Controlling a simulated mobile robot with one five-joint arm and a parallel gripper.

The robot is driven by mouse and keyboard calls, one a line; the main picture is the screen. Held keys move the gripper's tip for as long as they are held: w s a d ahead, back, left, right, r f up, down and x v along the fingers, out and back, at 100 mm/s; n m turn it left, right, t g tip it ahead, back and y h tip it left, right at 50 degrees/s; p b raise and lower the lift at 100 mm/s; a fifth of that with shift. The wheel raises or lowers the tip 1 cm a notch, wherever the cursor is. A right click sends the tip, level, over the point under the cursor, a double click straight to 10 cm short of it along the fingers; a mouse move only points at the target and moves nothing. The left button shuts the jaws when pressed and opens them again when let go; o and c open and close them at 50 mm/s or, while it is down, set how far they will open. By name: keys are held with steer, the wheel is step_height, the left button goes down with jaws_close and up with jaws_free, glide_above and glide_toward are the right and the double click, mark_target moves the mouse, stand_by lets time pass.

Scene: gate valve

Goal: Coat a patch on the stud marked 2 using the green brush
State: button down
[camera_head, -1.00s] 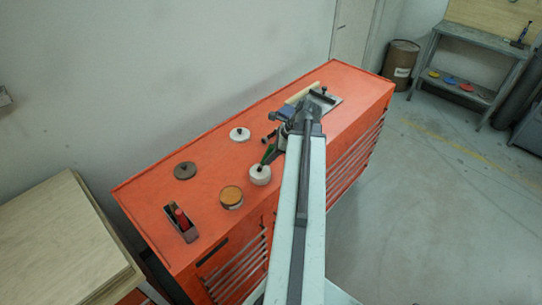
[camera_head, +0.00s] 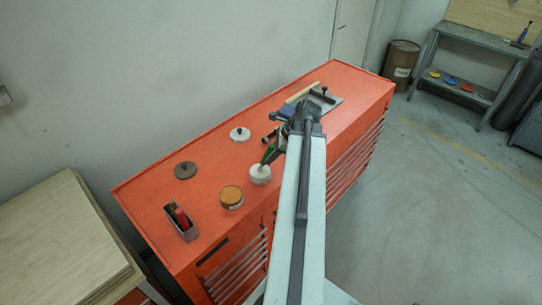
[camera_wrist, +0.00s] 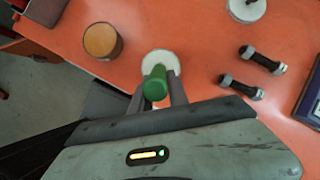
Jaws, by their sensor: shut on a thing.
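My gripper (camera_wrist: 157,88) is shut on the green brush (camera_wrist: 156,82), whose green handle stands between the fingers. In the head view the brush (camera_head: 268,153) leans over a white pot (camera_head: 260,177). In the wrist view the white pot (camera_wrist: 163,55) is right behind the handle. The brush's tip is hidden, and I cannot tell whether it is inside the pot. Two dark studs with grey ends lie on the orange top, a farther stud (camera_wrist: 262,60) and a nearer stud (camera_wrist: 240,87). No number is readable on either.
A tan-topped jar (camera_head: 231,196), a brown lid (camera_head: 185,170) and a white lid (camera_head: 240,134) stand on the orange cabinet (camera_head: 150,193). A blue object (camera_wrist: 310,100) lies right of the studs.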

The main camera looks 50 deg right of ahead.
mark_target(271, 145)
step_height(271, 145, up, 7)
steer(key=p, duration=0.7)
stand_by(0.5)
